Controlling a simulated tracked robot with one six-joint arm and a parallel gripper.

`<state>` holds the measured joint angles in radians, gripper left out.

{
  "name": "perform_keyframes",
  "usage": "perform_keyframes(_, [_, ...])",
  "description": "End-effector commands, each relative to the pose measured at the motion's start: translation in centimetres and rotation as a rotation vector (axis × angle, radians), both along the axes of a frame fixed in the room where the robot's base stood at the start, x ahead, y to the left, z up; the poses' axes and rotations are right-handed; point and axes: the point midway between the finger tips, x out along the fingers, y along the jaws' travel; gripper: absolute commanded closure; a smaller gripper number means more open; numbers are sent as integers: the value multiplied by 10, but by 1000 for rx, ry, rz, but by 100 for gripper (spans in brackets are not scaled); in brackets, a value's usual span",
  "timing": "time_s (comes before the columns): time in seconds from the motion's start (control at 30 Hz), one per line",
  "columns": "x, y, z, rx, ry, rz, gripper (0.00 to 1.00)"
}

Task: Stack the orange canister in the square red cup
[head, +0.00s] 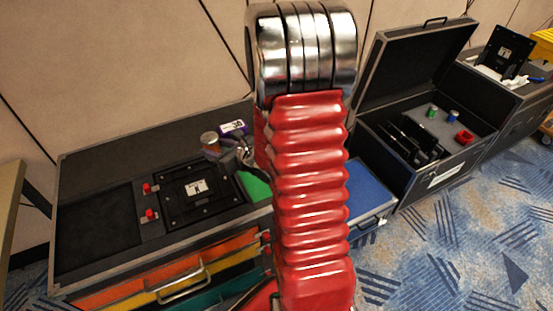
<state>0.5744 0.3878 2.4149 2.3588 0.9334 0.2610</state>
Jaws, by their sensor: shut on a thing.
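My gripper (228,155) shows to the left of my arm, above the long dark workbench case. It is shut on the orange canister (212,149), a small cylinder with a tan metallic end, held near the back of the black panel. The fingers are small and partly hidden, so the exact grip is hard to see. The square red cup (464,137) stands far to the right, inside the open black case, near its right side. The cup is well apart from my gripper.
The open black case (428,176) also holds a green canister (432,112), a blue canister (453,116) and black parts. Its lid (414,62) stands raised behind. My arm hides the middle.

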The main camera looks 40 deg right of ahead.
Motion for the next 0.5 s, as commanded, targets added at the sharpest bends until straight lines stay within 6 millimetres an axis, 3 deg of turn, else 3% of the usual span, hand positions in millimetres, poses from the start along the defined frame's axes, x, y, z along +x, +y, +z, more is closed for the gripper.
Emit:
perform_keyframes(0.03, [-5, -21, 0, -1, -1, -27, 86])
perform_keyframes(0.3, [-36, -110, -1, -3, 2, -133, 86])
perform_keyframes(0.5, [-65, -166, -3, -5, 9, -201, 86])
